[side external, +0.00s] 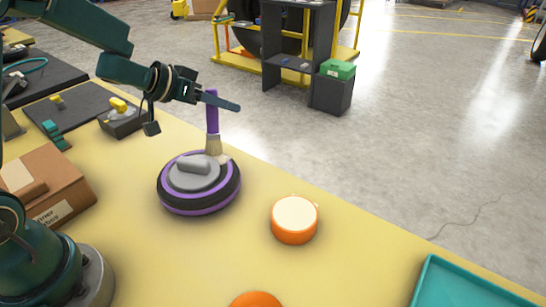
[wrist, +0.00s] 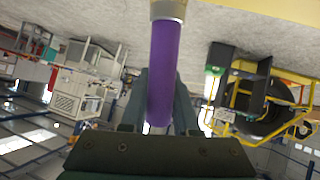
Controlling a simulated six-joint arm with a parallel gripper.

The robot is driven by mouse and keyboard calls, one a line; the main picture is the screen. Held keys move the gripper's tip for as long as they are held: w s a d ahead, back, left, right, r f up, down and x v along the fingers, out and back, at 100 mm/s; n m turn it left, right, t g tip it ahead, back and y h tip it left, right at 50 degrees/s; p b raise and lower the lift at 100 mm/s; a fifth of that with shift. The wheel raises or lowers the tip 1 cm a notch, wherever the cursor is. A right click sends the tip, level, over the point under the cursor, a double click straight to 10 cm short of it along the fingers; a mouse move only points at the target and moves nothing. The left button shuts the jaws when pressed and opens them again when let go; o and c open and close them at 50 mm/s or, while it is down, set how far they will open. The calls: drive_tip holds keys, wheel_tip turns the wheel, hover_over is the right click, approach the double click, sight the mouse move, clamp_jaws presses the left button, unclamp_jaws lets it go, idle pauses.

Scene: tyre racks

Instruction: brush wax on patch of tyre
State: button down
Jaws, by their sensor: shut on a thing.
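My gripper (side external: 222,102) is shut on the purple handle of a brush (side external: 213,122), which hangs upright with its pale bristles down. In the wrist view the handle (wrist: 164,70) sits between my fingers (wrist: 160,105); its bristles are out of sight there. The tyre (side external: 176,205), black with purple bands and a grey hub piece, lies flat on the yellow table. The bristles are at its far right upper edge, beside a small pale patch (side external: 223,158); I cannot tell whether they touch it. An orange tin with a cream top (side external: 294,220), perhaps the wax, stands right of the tyre.
A cardboard box (side external: 72,190) and a dark block with a yellow knob (side external: 122,120) are at the left. An orange round thing (side external: 256,299) is cut off at the bottom edge. A teal tray (side external: 425,285) lies at bottom right. Bare table surrounds the tin.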

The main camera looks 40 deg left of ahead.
drive_tip(key=shift+d, duration=0.55)
wheel_tip(320, 180, up, 7)
idle(0.6)
drive_tip(key=shift+f, duration=0.1)
idle(0.6)
drive_tip(key=shift+f, duration=2.85)
drive_tip(key=shift+f, duration=0.6)
idle(1.7)
drive_tip(key=shift+a, duration=0.15)
drive_tip(key=shift+a+r, duration=0.1)
drive_tip(key=shift+a, duration=0.3)
